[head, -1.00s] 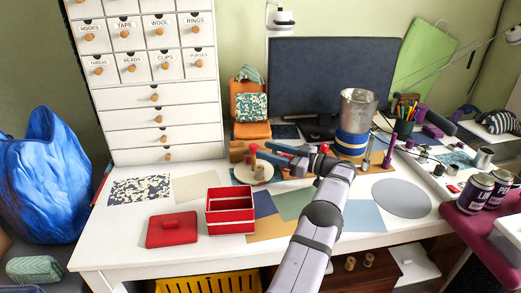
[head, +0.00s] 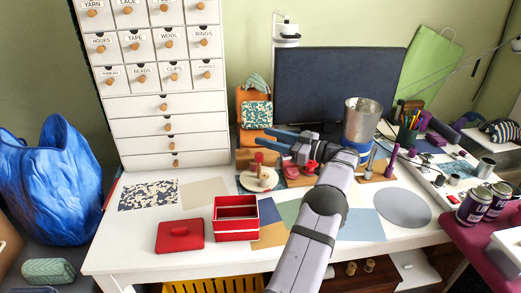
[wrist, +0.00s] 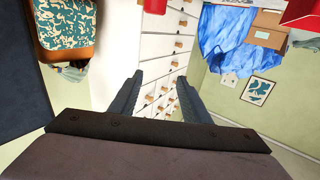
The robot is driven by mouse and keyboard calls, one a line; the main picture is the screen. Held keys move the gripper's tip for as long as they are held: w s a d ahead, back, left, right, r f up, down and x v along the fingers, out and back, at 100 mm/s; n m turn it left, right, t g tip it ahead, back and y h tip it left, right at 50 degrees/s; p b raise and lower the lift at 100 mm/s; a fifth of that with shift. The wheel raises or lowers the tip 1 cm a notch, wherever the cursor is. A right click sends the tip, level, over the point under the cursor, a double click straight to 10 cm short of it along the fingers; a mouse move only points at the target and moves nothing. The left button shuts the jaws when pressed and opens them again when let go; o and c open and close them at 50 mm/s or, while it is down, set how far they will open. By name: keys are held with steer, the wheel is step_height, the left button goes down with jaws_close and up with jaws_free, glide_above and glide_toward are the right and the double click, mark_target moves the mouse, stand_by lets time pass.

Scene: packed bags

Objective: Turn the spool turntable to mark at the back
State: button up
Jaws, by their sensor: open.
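The spool turntable (head: 246,184) is a pale round disc on the desk below the monitor. A red spool stands upright near its back and a beige spool nearer its front. The mark cannot be made out. My gripper (head: 266,138) is open, with dark blue fingers pointing left. In the head view it appears above and behind the turntable, apart from it. In the wrist view my gripper (wrist: 160,78) has nothing between its fingers, and the turntable does not show.
A red open box (head: 236,227) and a red lid (head: 180,236) lie in front. A silver and blue canister (head: 359,125) stands right of my gripper. The drawer cabinet (head: 180,130) is at the left, and an orange stand with a patterned purse (head: 257,115) stands behind.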

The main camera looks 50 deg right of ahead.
steer(key=r+m, duration=0.1)
steer(key=m+h+p, duration=0.2)
steer(key=m+h, duration=0.3)
steer(key=h, duration=0.4)
glide_toward(262, 159)
steer(key=shift+g, duration=0.3)
steer(key=x, duration=0.4)
steer(key=shift+r, duration=0.3)
steer(key=shift+n, duration=0.3)
steer(key=shift+w, duration=0.1)
steer(key=shift+p+x, duration=0.4)
steer(key=shift+x, duration=3.2)
steer(key=shift+a, duration=0.1)
steer(key=shift+y, duration=0.3)
jaws_close()
